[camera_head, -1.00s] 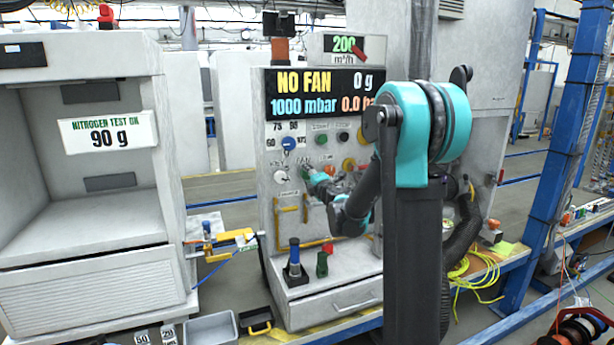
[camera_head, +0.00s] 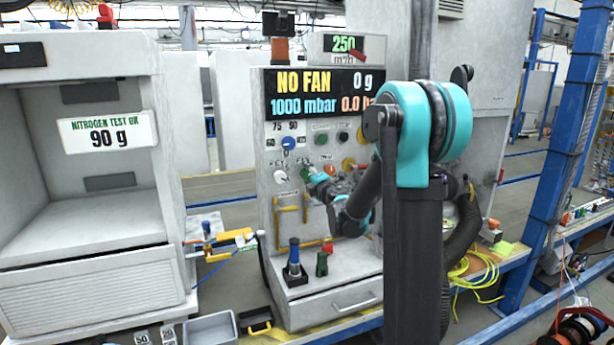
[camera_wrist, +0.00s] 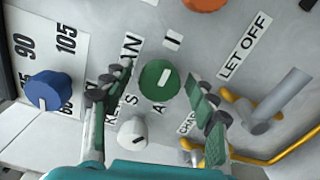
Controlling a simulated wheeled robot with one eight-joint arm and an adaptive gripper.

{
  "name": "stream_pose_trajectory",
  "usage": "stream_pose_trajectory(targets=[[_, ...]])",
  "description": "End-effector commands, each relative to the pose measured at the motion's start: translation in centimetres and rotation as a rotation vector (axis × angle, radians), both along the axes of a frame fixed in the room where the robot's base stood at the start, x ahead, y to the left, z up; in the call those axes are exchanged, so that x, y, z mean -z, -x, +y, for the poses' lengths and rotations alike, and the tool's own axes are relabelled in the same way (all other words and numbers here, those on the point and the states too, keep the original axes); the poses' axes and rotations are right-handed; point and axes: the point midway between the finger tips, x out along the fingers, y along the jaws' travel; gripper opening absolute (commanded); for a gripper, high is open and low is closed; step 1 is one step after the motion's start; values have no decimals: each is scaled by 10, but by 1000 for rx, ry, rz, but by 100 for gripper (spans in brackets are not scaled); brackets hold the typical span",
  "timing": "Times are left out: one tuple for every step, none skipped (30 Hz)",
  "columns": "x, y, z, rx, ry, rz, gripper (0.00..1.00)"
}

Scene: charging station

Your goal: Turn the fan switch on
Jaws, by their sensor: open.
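The green fan switch (camera_wrist: 158,81) is a round knob with a white line on the grey panel. In the wrist view, a label partly covered by my left finger ends in "AN". My gripper (camera_wrist: 157,78) is open, with one finger on each side of the knob; I cannot tell whether either finger touches it. In the head view, my gripper (camera_head: 312,176) is at the panel and largely covers the switch. The display (camera_head: 318,94) reads "NO FAN", 0 g and 1000 mbar. The small display above (camera_head: 344,44) reads 250.
A blue knob (camera_wrist: 48,91) and a white knob (camera_wrist: 132,133) sit close to my fingers. A metal lever (camera_wrist: 278,98) and a yellow pipe (camera_wrist: 285,150) stand out at right. An orange knob (camera_wrist: 205,3) is above. A white cabinet (camera_head: 85,150) stands left of the panel.

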Motion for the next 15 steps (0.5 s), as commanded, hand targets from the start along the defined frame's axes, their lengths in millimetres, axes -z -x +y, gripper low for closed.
stream_pose_trajectory(targets=[[0, 4, -2, 1, 0, 0, 58], [0, 7, -3, 1, 0, 0, 58], [0, 13, -4, 1, 0, 0, 58], [0, 17, -6, 1, 0, 0, 58], [0, 22, -8, 1, 0, 0, 58], [0, 30, -10, 1, 0, 0, 58], [0, 36, -12, 2, 0, 0, 58], [0, 42, -14, 2, 0, 0, 58], [0, 51, -17, 2, 0, 0, 58], [0, 56, -19, 2, 0, 0, 58], [0, 62, -21, 2, 0, 0, 58], [0, 70, -23, 2, 0, 0, 58], [0, 75, -25, 2, 0, 0, 58], [0, 80, -27, 2, 0, 0, 58], [0, 87, -29, 2, 0, 0, 58]])
